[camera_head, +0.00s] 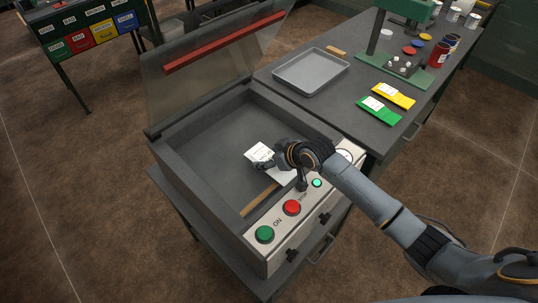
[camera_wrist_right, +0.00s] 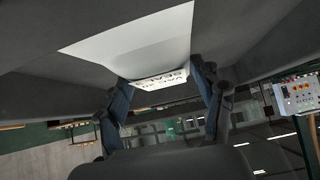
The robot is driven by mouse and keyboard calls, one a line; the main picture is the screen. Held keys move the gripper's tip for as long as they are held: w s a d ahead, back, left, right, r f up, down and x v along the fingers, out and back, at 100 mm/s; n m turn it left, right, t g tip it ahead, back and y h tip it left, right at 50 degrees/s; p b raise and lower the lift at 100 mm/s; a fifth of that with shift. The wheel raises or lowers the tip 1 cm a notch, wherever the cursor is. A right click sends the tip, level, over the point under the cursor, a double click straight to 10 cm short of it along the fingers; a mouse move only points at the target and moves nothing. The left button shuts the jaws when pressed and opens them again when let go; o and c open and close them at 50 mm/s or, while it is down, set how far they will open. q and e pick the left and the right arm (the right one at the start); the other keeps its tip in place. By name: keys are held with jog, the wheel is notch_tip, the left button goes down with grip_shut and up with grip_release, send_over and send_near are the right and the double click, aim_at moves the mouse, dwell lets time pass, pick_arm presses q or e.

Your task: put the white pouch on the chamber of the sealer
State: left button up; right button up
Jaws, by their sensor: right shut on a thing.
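The white pouch (camera_head: 261,152) has a printed label and is in my right gripper (camera_head: 268,164), over the front right part of the chamber (camera_head: 205,137) of the sealer. I cannot tell whether the pouch touches the chamber floor. In the right wrist view the white pouch (camera_wrist_right: 140,42) lies between the fingers of my right gripper (camera_wrist_right: 163,82), which are shut on it at its labelled end. The sealer's clear lid (camera_head: 215,75) with a red bar stands open at the back. My left gripper is in neither view.
A tan strip (camera_head: 260,199) runs along the chamber's front. The front panel carries a green button (camera_head: 264,234), a red button (camera_head: 291,207) and a knob. On the bench to the right are a grey tray (camera_head: 311,71), a yellow pouch (camera_head: 393,95) and a green pouch (camera_head: 379,110).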

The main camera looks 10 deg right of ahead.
jog(key=shift+f, duration=0.45)
jog(key=shift+s+f, duration=0.1)
jog(key=shift+f, duration=0.05)
jog(key=o, duration=1.3)
jog(key=shift+s+f, duration=0.1)
jog(key=shift+f, duration=0.1)
jog(key=shift+s, duration=0.1)
jog(key=shift+r, duration=0.7)
jog(key=b+v, duration=0.1)
jog(key=v, duration=1.1)
jog(key=shift+w+r, duration=0.15)
jog(key=shift+w, duration=0.1)
